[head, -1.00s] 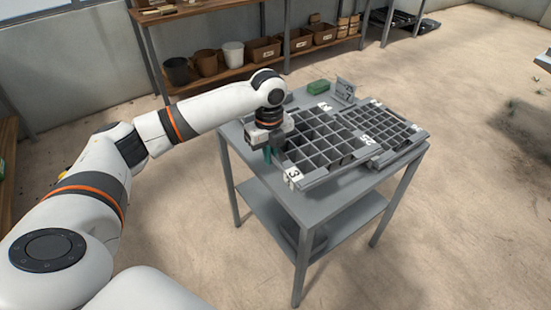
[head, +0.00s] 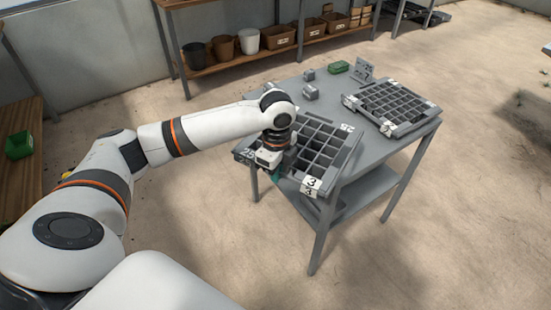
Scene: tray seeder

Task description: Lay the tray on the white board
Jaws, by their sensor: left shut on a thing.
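A grey seed tray (head: 340,165) with many square cells and white number tags, one reading 3, is at the left part of the grey table (head: 377,150). My left gripper (head: 274,170) is shut on the tray's near left edge. The tray seems to reach out past the table's left edge; I cannot tell how high it is above the top. A second grey tray (head: 416,127) of smaller cells lies on the table's right part. No white board shows in this view. My right gripper is not in view.
Two small grey blocks (head: 311,92), a green box (head: 338,67) and a numbered card stand (head: 363,70) stand at the table's back. A wooden shelf (head: 230,65) with pots and boxes is behind. A green bin (head: 18,145) sits far left. Tabletop between the trays is clear.

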